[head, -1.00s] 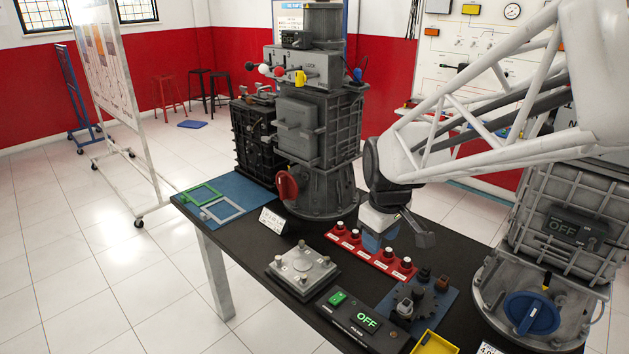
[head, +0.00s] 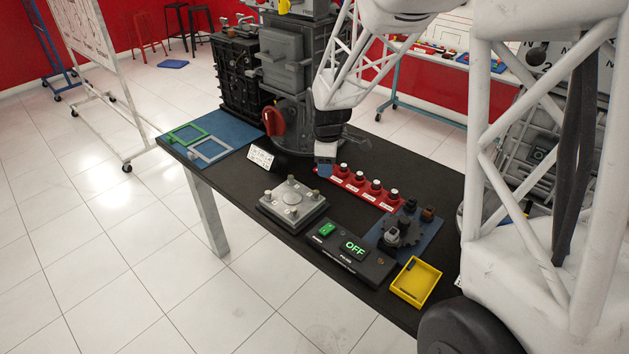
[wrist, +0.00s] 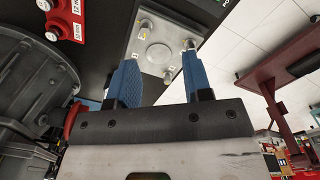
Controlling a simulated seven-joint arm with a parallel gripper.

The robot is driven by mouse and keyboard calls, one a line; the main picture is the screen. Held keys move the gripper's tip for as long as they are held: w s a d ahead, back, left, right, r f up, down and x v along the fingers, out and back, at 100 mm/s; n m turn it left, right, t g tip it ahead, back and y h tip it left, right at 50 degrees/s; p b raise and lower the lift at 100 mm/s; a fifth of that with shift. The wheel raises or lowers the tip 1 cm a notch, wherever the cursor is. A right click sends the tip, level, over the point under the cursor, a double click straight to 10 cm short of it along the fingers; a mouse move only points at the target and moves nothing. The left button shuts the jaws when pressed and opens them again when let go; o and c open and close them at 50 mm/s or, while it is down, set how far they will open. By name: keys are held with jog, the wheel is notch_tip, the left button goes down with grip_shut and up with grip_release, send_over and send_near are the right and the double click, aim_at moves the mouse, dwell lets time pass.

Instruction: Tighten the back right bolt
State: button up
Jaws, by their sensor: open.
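A square grey metal plate (head: 293,205) with a bolt at each corner and a round centre lies on the black table. One bolt (head: 291,180) stands at its far corner and another bolt (head: 316,193) at its right corner. I cannot tell how tight they are. My gripper (head: 325,168) is open and empty, pointing down behind the plate, near the left end of the red socket rack (head: 352,184). In the wrist view, the plate (wrist: 158,52) shows beyond and between the blue fingers of my gripper (wrist: 159,57), apart from them.
Several dark, white-topped sockets stand in the red rack. A black box with a green OFF display (head: 355,247), a yellow tray (head: 416,282) and a blue plate with gears (head: 404,230) lie to the right. A white card (head: 262,157) and a grey engine (head: 290,95) stand behind.

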aim_at(316, 191)
jog(key=w+f, duration=0.1)
jog(key=f, duration=0.1)
jog(key=w+a+f+n, duration=0.1)
jog(key=w, duration=0.1)
jog(key=w+a+f+n, duration=0.1)
jog(key=f, duration=0.1)
jog(key=shift+w+a+f, duration=0.15)
jog(key=shift+a+f, duration=0.05)
jog(key=shift+f, duration=0.1)
jog(key=shift+f, duration=3.85)
jog(key=shift+c, duration=0.4)
grip_shut()
